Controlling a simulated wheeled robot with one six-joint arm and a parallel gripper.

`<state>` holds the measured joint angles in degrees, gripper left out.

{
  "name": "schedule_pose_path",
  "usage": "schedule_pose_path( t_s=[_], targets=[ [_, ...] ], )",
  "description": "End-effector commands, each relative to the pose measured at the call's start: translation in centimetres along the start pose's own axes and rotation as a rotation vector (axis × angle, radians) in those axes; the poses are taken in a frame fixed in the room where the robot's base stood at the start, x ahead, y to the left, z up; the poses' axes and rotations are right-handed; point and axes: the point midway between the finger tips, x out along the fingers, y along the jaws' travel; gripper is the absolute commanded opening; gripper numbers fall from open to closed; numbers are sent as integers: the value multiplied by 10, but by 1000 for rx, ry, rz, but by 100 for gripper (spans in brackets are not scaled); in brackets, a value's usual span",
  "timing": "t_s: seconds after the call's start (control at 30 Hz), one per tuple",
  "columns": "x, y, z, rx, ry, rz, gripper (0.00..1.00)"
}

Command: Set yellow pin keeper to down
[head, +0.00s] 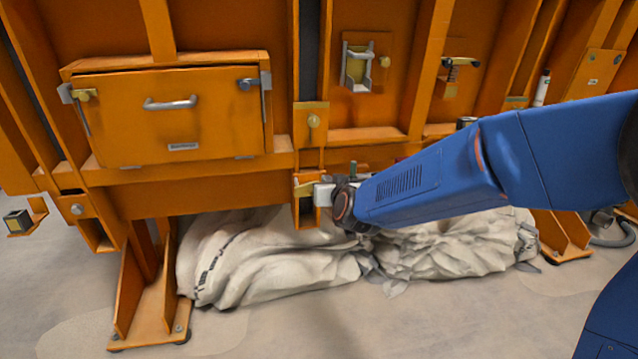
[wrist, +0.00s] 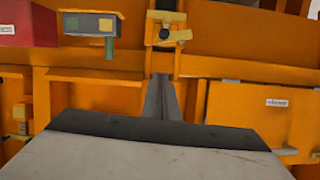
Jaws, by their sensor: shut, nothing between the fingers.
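Several yellow fittings show, and I cannot tell for sure which one is the pin keeper. In the head view, a small yellow piece (head: 304,187) sits on the orange post, right by my gripper (head: 322,192). Whether they touch is unclear. In the wrist view, a yellow fitting (wrist: 166,28) with a brass-coloured handle lies beyond my fingers (wrist: 165,98), which are shut and empty.
An orange door with a grey handle (head: 170,104) is left of my gripper. A crumpled pale cloth bag (head: 265,258) lies on the floor below. In the wrist view, a red box (wrist: 27,24) and a grey button box (wrist: 92,25) stand at upper left. Front floor is clear.

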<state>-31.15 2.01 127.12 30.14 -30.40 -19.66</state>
Motion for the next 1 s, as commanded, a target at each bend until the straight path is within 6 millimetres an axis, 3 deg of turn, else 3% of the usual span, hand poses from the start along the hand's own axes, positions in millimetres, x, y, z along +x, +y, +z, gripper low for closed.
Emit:
schedule_pose_path(
  t_s=[0.27, 0.9, 1.0],
  targets=[
    [2, -3, -1, -57, -11, -3, 0],
    [97, -2, 1, -55, -12, -2, 0],
    [99, -2, 16, -57, -14, -3, 0]
  ],
)
